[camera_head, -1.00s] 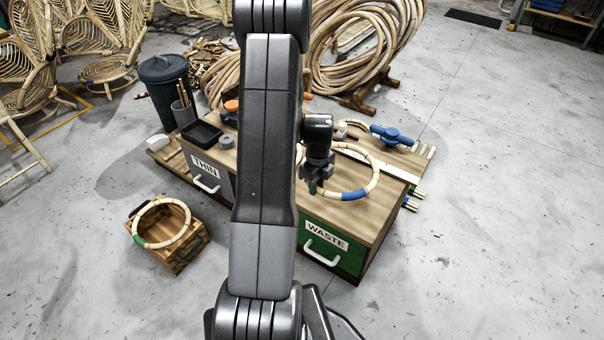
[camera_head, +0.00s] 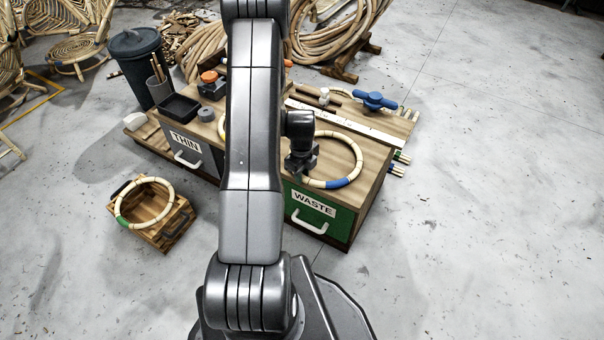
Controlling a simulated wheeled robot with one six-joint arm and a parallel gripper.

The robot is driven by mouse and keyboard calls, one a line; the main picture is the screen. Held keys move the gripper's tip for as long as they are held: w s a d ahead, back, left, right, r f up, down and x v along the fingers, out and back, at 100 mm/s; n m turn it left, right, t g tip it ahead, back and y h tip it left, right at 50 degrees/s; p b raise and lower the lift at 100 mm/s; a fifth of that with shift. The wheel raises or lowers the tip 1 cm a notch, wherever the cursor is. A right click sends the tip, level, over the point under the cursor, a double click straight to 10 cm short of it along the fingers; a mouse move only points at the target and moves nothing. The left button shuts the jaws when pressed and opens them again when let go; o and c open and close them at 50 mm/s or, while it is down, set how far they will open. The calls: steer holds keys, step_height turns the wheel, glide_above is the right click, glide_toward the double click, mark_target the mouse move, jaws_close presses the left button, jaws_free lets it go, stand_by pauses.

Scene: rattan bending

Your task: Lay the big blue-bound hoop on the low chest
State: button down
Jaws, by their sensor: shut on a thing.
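The big hoop with the blue binding (camera_head: 341,183) is a pale rattan ring over the right part of the low chest (camera_head: 368,185), above the WASTE drawer. My gripper (camera_head: 301,168) is shut on the hoop's left side, and its fingertips are partly hard to make out. The hoop looks about level. I cannot tell whether it touches the wooden top or hangs just above it. My arm hides the middle of the chest.
A green-bound hoop (camera_head: 172,190) rests on a wooden crate (camera_head: 176,226) at the left. A black tray (camera_head: 180,107), an orange-topped item (camera_head: 209,77) and a blue-handled tool (camera_head: 375,100) stand toward the back. The floor at right is clear.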

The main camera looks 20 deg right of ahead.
steer(key=shift+f, duration=0.2)
steer(key=c, duration=1.2)
jaws_free()
steer(key=shift+r, duration=0.1)
step_height(320, 180, up, 12)
steer(key=p, duration=0.3)
steer(key=shift+r, duration=0.15)
